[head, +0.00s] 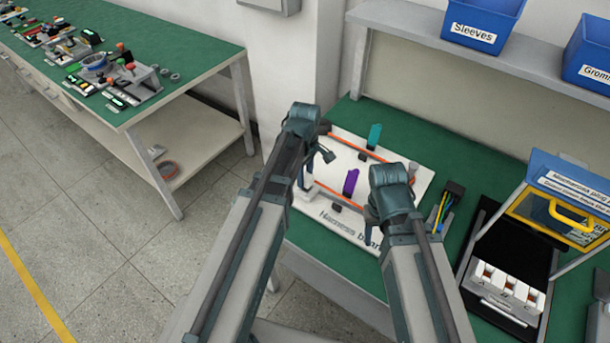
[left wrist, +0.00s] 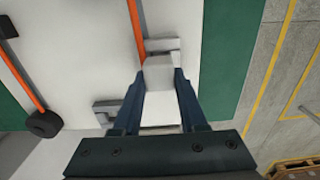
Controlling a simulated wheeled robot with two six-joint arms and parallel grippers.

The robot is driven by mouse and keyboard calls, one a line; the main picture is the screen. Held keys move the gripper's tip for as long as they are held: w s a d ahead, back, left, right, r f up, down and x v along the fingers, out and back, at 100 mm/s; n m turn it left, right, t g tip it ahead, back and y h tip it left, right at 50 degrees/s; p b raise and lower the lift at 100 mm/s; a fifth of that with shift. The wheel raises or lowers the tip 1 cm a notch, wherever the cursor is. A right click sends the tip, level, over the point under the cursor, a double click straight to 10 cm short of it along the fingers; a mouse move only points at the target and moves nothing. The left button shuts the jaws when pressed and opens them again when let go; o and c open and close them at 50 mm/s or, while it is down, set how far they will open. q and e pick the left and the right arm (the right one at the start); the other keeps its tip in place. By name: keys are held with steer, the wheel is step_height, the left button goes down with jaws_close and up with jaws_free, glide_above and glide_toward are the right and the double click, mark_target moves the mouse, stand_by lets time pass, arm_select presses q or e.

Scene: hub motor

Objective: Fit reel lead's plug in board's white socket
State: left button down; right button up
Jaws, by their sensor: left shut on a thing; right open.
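My left gripper (left wrist: 160,80) is shut on a white block (left wrist: 160,98), which I take to be the plug, with an orange lead (left wrist: 136,28) running from its far end. In the head view my left gripper (head: 307,182) is at the left edge of the white harness board (head: 405,178), mostly hidden by its arm. A grey bracket (left wrist: 163,44) is just beyond the block. I cannot tell the white socket apart from the block or whether the two touch. My right gripper (head: 371,222) is open above the board's right front part, its fingers partly hidden.
Purple (head: 351,182) and teal (head: 374,135) upright pieces stand on the board. A black holder with coloured wires (head: 447,206) and a black tray with white blocks (head: 507,290) are at right. Blue bins (head: 483,22) sit on the shelf. Green bench (head: 430,130) is clear behind the board.

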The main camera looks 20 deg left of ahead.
arm_select(q)
steer(key=shift+f+b, duration=1.05)
steer(key=shift+f, duration=0.05)
arm_select(e)
steer(key=shift+f, duration=1.1)
arm_select(q)
steer(key=shift+c, duration=1.9)
jaws_free()
steer(key=shift+r, duration=0.15)
arm_select(e)
steer(key=shift+r, duration=0.15)
arm_select(q)
step_height(320, 180, up, 14)
steer(key=p, duration=1.4)
arm_select(e)
step_height(320, 180, up, 14)
steer(key=shift+f, duration=0.2)
arm_select(q)
steer(key=shift+f, duration=0.25)
